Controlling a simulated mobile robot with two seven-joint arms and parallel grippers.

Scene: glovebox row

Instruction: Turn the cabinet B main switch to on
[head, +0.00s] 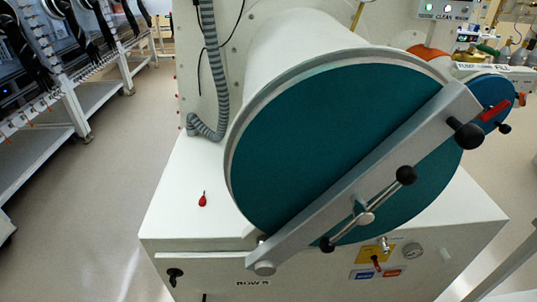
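A white cabinet (178,232) with a large round teal door (330,130) fills the middle of the head view. On its front face, at the lower left, is a black rotary knob (174,275). At the lower right of the face is a yellow plate (366,254) with a red handle (376,263) and small blue (362,274) and red (393,272) labels below it. I see no readable "cabinet B" mark, and cannot tell which control is the main switch or its setting. Neither of my grippers is in view.
A metal bar (390,150) with black-knobbed handles crosses the teal door and juts toward me. A small red object (202,199) is on the cabinet's top. The floor at left is clear.

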